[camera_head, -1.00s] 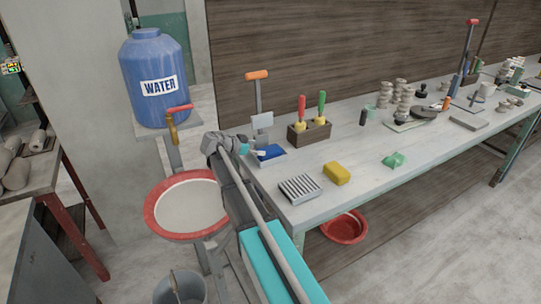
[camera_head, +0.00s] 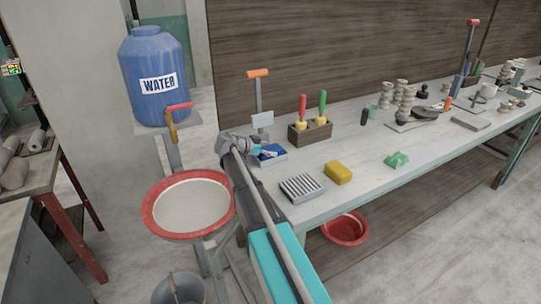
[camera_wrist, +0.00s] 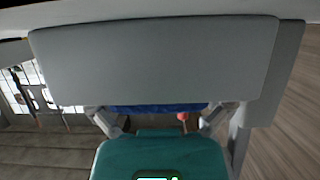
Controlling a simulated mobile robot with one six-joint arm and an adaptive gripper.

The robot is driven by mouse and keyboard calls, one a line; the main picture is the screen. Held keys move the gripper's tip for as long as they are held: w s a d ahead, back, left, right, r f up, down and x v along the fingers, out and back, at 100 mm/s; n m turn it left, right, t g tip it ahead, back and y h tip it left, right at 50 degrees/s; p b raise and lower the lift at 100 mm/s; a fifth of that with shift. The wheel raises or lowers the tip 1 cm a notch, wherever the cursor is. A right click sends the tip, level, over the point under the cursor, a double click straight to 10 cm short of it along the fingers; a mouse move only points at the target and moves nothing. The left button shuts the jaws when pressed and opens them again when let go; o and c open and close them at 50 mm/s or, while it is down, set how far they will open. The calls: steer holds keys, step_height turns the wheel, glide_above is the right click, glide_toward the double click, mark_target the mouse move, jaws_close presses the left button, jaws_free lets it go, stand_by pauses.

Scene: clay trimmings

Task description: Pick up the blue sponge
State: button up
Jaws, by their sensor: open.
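In the wrist view, a blue strip (camera_wrist: 155,108), likely the sponge, shows between the spread fingers of my gripper (camera_wrist: 163,121). The fingers are open and hold nothing. A large grey panel hides most of what lies beyond; contact with the sponge cannot be told.
A ribbed grey tray (camera_head: 301,187) and a yellow sponge (camera_head: 338,172) lie nearer on the bench (camera_head: 375,160). A wooden block (camera_head: 310,132) with red and green handled tools stands behind. A red-rimmed basin (camera_head: 155,215) is left.

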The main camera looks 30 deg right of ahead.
mark_target(270, 148)
stand_by(0.5)
steer(key=c, duration=0.8)
steer(key=shift+r, duration=0.2)
step_height(270, 148, up, 3)
steer(key=p, duration=0.3)
steer(key=shift+f, duration=0.1)
steer(key=s+d+r+p, duration=0.4)
steer(key=s+r+p, duration=0.6)
steer(key=s, duration=0.3)
steer(key=shift+s, duration=0.2)
steer(key=shift+f, duration=0.1)
